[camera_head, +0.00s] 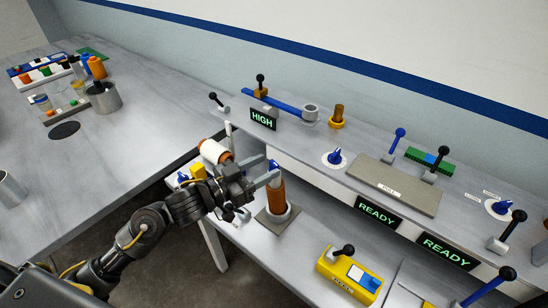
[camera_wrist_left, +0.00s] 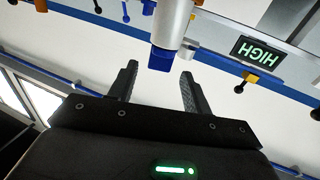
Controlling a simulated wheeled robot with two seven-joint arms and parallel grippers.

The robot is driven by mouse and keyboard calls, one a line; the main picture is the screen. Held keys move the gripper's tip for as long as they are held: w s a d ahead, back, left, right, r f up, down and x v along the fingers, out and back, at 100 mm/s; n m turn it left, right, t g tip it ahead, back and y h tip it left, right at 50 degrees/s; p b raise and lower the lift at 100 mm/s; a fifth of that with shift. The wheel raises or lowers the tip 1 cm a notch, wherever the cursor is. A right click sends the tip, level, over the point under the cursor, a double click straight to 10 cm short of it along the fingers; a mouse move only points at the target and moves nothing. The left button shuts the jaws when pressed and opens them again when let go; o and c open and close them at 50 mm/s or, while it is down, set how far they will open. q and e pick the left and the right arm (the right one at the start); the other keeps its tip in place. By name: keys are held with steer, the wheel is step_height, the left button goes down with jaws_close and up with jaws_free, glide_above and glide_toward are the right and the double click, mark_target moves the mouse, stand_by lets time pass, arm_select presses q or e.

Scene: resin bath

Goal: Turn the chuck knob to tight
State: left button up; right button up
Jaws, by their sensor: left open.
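My left gripper (camera_head: 268,172) is open, its fingers reaching right above the lower shelf. A small blue knob (camera_head: 274,164) shows at its fingertips, partly hidden by them. In the left wrist view the two fingers (camera_wrist_left: 159,74) stand apart, with a blue knob end (camera_wrist_left: 161,58) on a silver cylinder (camera_wrist_left: 173,22) between and just beyond their tips. I cannot tell whether it touches a finger. No readable label marks it as the chuck knob. My right gripper is not in view.
A brown cylinder (camera_head: 276,194) stands in a grey ring below the fingers. A white roller (camera_head: 213,151) is close to my wrist. Blue knobs on white dials (camera_head: 335,157) (camera_head: 501,207) sit on the upper bench. A HIGH display (camera_head: 263,119) and a yellow box (camera_head: 347,275) are nearby.

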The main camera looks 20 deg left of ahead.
mark_target(271, 163)
arm_select(q)
steer(key=shift+x, duration=1.15)
steer(key=shift+w+d+p, duration=0.35)
steer(key=shift+w+d, duration=0.15)
steer(key=c, duration=1)
steer(key=shift+a+r+m+g+h+p, duration=0.1)
steer(key=shift+r+m+g+h+p, duration=0.1)
steer(key=shift+m+g+h+p, duration=0.6)
steer(key=shift+w+f+m+g+h, duration=0.1)
steer(key=shift+f+m+g+h, duration=0.05)
steer(key=shift+m+g+h, duration=1.55)
steer(key=shift+g, duration=0.3)
